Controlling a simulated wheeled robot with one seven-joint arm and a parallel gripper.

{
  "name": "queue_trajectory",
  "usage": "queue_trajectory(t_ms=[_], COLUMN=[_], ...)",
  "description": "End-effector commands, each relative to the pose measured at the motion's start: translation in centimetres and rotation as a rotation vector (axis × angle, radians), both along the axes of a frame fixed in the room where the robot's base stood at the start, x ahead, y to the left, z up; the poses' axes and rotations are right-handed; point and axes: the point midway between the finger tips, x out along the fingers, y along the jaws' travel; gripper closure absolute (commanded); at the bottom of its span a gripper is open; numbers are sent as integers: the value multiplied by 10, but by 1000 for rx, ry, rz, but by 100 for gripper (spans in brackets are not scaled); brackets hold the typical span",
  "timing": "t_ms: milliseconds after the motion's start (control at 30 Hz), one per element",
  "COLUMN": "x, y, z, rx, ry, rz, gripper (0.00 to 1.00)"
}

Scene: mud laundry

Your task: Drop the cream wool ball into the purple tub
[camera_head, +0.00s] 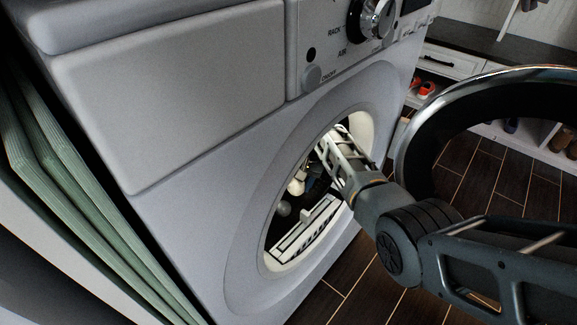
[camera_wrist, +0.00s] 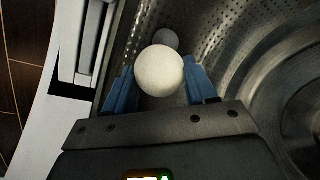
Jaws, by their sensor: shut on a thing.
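The cream wool ball (camera_wrist: 159,71) is between the blue fingers of my gripper (camera_wrist: 160,66) in the wrist view. My gripper is shut on it, inside the perforated metal drum (camera_wrist: 235,35). In the head view my arm reaches through the round front opening of the white machine (camera_head: 215,150), and a pale ball (camera_head: 297,186) shows near the arm's end. A grey ball (camera_wrist: 165,39) lies beyond the held ball on the drum wall. The purple tub is in neither view.
The machine's open round door (camera_head: 408,150) stands to the right, close to my arm. The opening's rim (camera_head: 262,215) surrounds my forearm. Green folded panels (camera_head: 75,190) stand at the left. Dark tiled floor (camera_head: 375,295) and a shelf unit (camera_head: 450,65) lie to the right.

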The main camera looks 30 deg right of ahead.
Motion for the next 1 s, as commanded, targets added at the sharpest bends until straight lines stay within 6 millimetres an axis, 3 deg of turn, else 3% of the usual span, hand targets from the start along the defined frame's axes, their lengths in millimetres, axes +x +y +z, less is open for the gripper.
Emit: queue_trajectory(t_ms=[67,1000], x=[-12,-131], y=[-4,-48], z=[6,3], rx=[1,1], ry=[1,1], rz=[-3,-3], gripper=[74,74])
